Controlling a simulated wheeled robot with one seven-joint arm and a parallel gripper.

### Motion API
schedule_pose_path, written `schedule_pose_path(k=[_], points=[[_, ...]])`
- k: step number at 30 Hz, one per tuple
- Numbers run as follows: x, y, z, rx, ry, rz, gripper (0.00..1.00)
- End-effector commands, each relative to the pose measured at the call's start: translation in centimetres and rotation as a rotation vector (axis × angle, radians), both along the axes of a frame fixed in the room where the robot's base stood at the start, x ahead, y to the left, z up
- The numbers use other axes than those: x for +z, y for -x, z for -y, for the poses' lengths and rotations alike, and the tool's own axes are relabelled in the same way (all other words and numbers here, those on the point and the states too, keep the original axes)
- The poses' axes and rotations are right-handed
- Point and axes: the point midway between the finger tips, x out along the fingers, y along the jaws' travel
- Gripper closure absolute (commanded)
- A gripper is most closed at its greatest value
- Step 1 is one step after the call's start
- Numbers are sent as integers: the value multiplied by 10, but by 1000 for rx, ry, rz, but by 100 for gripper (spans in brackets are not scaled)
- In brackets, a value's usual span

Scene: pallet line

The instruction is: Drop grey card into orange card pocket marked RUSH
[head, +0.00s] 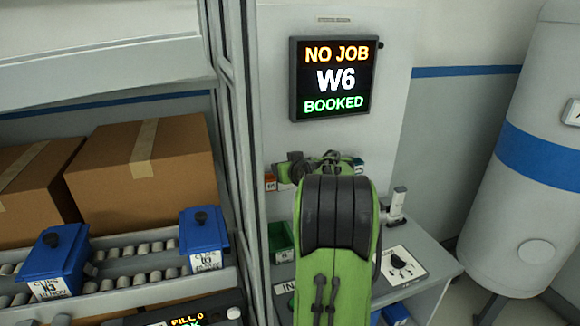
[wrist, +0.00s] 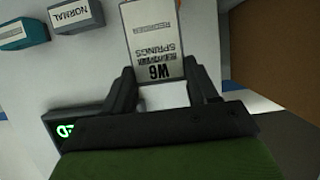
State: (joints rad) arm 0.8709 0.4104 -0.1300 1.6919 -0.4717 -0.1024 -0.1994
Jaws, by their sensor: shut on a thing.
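My gripper (wrist: 160,78) is shut on a pale grey card (wrist: 155,42). The card's print is upside down in the wrist view and reads W6 and SPRINGS. The card extends beyond the fingertips to the top edge of the wrist view. A small orange box (head: 270,182) on the back panel, just left of my arm in the head view, looks like the orange card pocket; its marking is too small to read. A sliver of orange (wrist: 180,3) shows beside the card's far end. My arm hides the fingers and card in the head view.
A grey pocket marked NORMAL (wrist: 76,15) and a teal pocket (wrist: 22,33) sit on the panel. A screen (head: 336,79) reads NO JOB, W6, BOOKED. A green bin (head: 282,241) stands on the bench (head: 432,268). A frame post (head: 238,140) and cartons (head: 145,175) lie left.

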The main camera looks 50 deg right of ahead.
Motion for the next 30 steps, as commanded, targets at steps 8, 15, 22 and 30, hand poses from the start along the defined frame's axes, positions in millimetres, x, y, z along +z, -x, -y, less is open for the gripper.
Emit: schedule_pose_path(k=[8, 15, 22, 30], points=[[5, -29, 16, 0, -1, 0, 70], [5, -53, 29, 1, -2, -2, 70], [6, -76, 42, 0, -1, -2, 70], [-18, -88, 49, -1, 0, 0, 70]])
